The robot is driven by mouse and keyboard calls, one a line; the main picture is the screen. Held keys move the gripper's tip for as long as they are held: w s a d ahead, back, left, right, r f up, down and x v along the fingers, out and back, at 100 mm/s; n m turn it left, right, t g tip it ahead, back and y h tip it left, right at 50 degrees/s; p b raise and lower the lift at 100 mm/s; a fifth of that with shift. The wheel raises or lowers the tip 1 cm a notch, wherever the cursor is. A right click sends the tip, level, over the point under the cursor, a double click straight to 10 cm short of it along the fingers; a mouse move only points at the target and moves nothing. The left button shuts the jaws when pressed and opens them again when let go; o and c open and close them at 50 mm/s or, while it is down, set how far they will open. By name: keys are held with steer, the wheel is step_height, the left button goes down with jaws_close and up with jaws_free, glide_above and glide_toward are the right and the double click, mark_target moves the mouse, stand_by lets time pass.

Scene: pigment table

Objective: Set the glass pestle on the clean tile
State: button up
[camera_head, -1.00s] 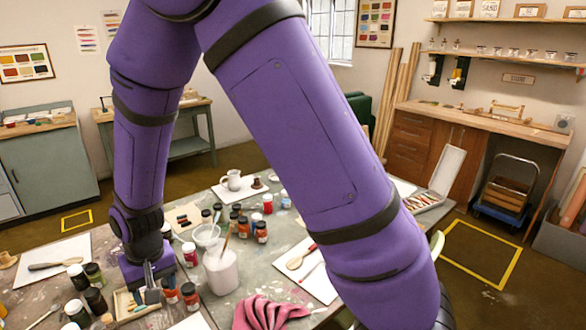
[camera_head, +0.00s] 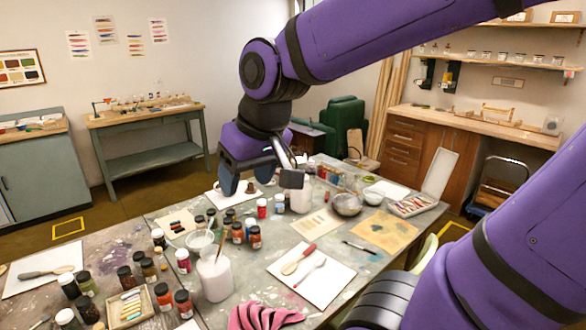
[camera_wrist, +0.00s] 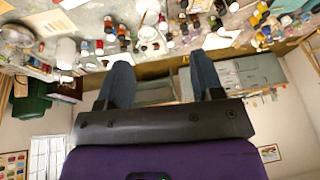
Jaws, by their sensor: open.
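My gripper (camera_head: 247,178) hangs over the back of the paint table, above a white sheet or tile (camera_head: 226,200) with a small brown object (camera_head: 250,188) on it. In the wrist view my gripper (camera_wrist: 162,72) has its two blue fingers wide apart, with nothing held between them. I cannot make out the glass pestle for sure; it may be hidden or too small to tell. Pale flat pieces lie on the table, including a bare white one (camera_head: 394,188) at the back right. I cannot tell which is the clean tile.
A white container (camera_head: 215,277) with a brush stands at the front among several paint jars (camera_head: 254,238). A metal bowl (camera_head: 347,205), an ochre sheet (camera_head: 385,234) and a pink cloth (camera_head: 262,316) are nearby.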

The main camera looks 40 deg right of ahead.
steer(key=s+d+r+t+h, duration=0.1)
steer(key=s+d+r, duration=0.1)
steer(key=s, duration=0.5)
steer(key=shift+s+d+r, duration=0.2)
steer(key=shift+d+r, duration=0.05)
steer(key=shift+d, duration=0.45)
stand_by(0.4)
